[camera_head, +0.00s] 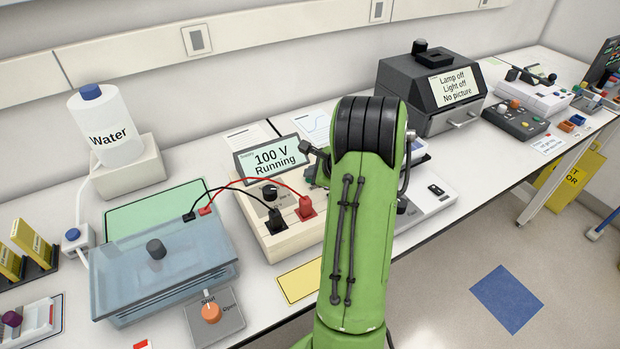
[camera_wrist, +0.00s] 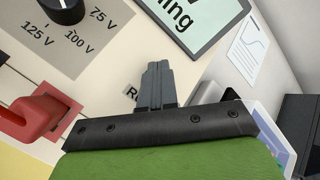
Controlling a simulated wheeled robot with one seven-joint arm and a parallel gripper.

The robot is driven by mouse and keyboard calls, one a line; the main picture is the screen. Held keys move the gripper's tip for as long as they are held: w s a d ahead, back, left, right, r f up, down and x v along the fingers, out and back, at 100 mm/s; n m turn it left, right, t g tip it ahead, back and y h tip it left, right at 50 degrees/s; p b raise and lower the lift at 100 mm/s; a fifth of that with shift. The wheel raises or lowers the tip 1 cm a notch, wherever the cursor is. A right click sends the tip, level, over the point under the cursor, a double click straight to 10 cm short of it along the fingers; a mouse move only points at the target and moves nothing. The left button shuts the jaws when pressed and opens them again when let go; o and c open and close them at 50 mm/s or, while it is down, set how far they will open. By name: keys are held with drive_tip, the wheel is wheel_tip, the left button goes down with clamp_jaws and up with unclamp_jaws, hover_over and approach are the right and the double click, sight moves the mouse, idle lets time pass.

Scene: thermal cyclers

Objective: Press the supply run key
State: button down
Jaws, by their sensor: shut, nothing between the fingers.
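The power supply (camera_head: 276,231) is a beige box on the bench, with a tilted screen (camera_head: 268,159) reading "100 V Running". Its black voltage dial (camera_head: 270,193) also shows in the wrist view (camera_wrist: 62,8), beside 75 V, 100 V and 125 V marks. My gripper (camera_wrist: 157,68) is shut and empty, over the supply's front panel, between the red plug and the screen. A partly covered label starting "R" (camera_wrist: 130,92) shows just left of the fingers. The run key itself is hidden behind my gripper, and I cannot tell whether the fingers touch it.
Red (camera_head: 305,209) and black (camera_head: 189,216) leads run between the supply and a clear-lidded tank (camera_head: 165,268) at left. A dark lamp box (camera_head: 433,92) stands behind right. My green arm blocks the supply's right side.

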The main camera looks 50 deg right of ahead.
drive_tip(key=shift+r+p, duration=0.6)
drive_tip(key=shift+r, duration=0.2)
wheel_tip(320, 180, up, 5)
drive_tip(key=p, duration=0.4)
idle(0.5)
